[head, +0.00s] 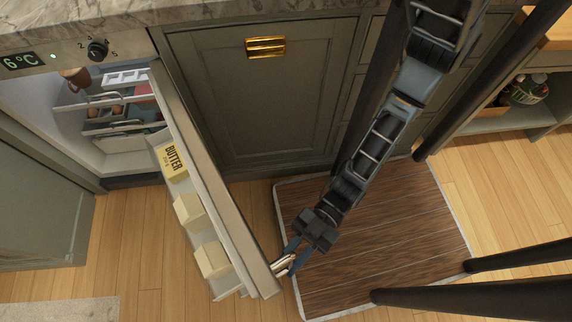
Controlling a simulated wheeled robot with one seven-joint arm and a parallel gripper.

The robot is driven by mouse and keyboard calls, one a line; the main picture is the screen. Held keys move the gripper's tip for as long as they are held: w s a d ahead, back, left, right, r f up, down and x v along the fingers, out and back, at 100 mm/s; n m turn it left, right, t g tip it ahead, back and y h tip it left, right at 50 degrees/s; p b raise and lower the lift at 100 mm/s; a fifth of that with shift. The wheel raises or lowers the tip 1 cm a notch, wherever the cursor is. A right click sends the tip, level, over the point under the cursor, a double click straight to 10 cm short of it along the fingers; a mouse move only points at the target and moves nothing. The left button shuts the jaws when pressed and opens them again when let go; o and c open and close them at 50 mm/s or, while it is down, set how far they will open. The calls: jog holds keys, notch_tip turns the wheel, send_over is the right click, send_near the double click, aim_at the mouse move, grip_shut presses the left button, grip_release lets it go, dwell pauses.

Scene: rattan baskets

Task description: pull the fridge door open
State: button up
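The fridge door (215,185) stands well open, swung out from the fridge (50,95) at the upper left. Its inner shelves hold a butter pack (174,161) and pale blocks (188,208). My gripper (287,262) is at the outer face of the door near its free end. Its two blue fingers lie on either side of a pale bar, which looks like the door handle, and appear closed on it. The exact contact is small and partly hidden by the fingers.
A grey cabinet front with a brass handle (266,47) stands behind the door. A dark wooden board with a pale edge (385,235) lies on the floor under my arm. A dial (98,49) sits above the fridge opening. Open floor (140,240) lies left of the door.

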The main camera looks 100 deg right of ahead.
jog(key=shift+o, duration=1.2)
jog(key=shift+d, duration=0.1)
jog(key=b+v, duration=0.1)
jog(key=v, duration=0.6)
jog(key=shift+s+d, duration=0.2)
jog(key=shift+s, duration=0.1)
